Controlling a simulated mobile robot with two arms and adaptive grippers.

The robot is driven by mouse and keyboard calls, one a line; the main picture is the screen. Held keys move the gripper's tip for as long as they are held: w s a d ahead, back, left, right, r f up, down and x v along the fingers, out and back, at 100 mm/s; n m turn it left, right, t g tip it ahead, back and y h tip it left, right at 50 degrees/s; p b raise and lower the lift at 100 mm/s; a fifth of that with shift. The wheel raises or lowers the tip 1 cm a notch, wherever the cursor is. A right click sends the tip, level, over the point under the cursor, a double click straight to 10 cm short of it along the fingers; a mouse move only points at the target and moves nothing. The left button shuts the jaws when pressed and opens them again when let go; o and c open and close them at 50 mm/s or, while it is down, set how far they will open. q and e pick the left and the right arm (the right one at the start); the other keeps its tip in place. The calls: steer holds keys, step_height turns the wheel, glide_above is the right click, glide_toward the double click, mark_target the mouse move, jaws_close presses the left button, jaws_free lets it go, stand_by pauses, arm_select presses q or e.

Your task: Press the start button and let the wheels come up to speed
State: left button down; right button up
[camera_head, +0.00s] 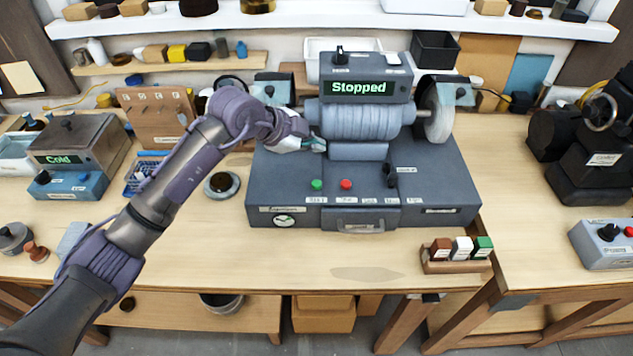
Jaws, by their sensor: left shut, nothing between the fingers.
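The grey grinder or polishing machine (355,112) stands on the workbench, and its display (358,87) reads "Stopped". A green button (317,184) and a red button (346,184) sit on the front of its base. One pale wheel (436,111) shows on the machine's right side; the left wheel is mostly hidden behind my arm and gripper. My left gripper (319,146) is shut and empty, above and behind the green button, close to the machine's body. It is apart from the green button. My right gripper is not in view.
A rack of coloured blocks (455,255) sits at the bench's front right. A box reading "Cold" (75,150) stands at the left. A round dish (221,185) lies left of the machine. Dark equipment (590,140) stands at the right. The front middle of the bench is clear.

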arm_select(q)
steer(key=shift+f, duration=0.1)
steer(key=b, duration=0.6)
glide_above(315, 184)
step_height(315, 184, down, 8)
steer(key=shift+r, duration=0.2)
steer(key=shift+s+f+b, duration=0.1)
steer(key=shift+f+b, duration=0.2)
steer(key=shift+f, duration=0.2)
steer(key=shift+f, duration=0.15)
stand_by(0.4)
steer(key=shift+f, duration=0.25)
steer(key=shift+f, duration=0.5)
stand_by(0.6)
stand_by(0.4)
steer(key=shift+r+p, duration=0.65)
steer(key=shift+r, duration=0.25)
